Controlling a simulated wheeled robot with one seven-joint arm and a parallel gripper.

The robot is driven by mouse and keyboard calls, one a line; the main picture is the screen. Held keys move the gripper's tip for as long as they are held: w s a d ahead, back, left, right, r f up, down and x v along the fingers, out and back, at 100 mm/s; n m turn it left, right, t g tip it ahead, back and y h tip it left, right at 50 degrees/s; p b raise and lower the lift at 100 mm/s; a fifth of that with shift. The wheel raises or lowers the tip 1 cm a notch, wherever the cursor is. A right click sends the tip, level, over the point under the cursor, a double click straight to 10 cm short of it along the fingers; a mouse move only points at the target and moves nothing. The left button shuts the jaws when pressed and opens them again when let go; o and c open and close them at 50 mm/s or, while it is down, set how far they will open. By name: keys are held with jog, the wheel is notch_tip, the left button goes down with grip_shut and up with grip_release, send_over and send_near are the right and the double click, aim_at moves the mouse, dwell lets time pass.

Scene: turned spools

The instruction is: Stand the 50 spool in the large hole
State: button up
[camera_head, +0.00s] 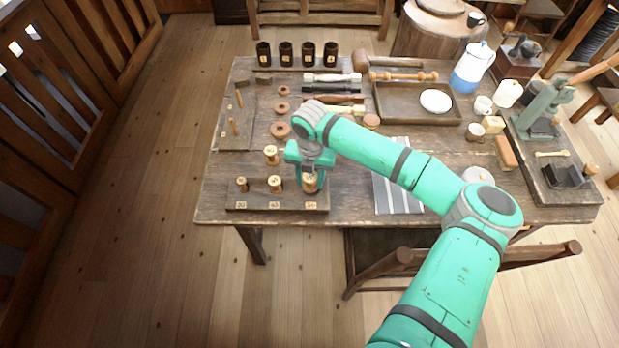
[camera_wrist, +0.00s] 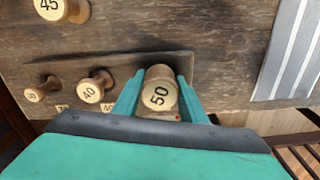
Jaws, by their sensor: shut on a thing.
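The 50 spool (camera_head: 310,184) is pale wood with "50" on its top. It stands upright at the right end of the dark wooden rack (camera_head: 292,206), and I cannot tell whether it is clear of the rack. My gripper (camera_head: 308,172) points down over it. In the wrist view its two teal fingers (camera_wrist: 158,98) are shut on the sides of the 50 spool (camera_wrist: 160,93). No open hole can be made out; a dark board (camera_head: 240,143) with upright pegs lies at the table's left.
The 40 spool (camera_wrist: 92,90) and a smaller spool (camera_wrist: 36,94) stand to the left in the rack. The 45 spool (camera_head: 271,154) stands behind them. Rings (camera_head: 281,130) lie farther back. A striped cloth (camera_head: 384,196) lies right of the rack.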

jog(key=shift+f, duration=0.1)
jog(key=shift+s+d+f, duration=0.2)
jog(key=shift+d+f, duration=0.1)
jog(key=shift+d, duration=0.05)
jog(key=shift+f, duration=0.1)
jog(key=shift+w+a+f, duration=0.1)
jog(key=shift+a+f, duration=0.05)
dwell(0.5)
jog(key=shift+f, duration=0.3)
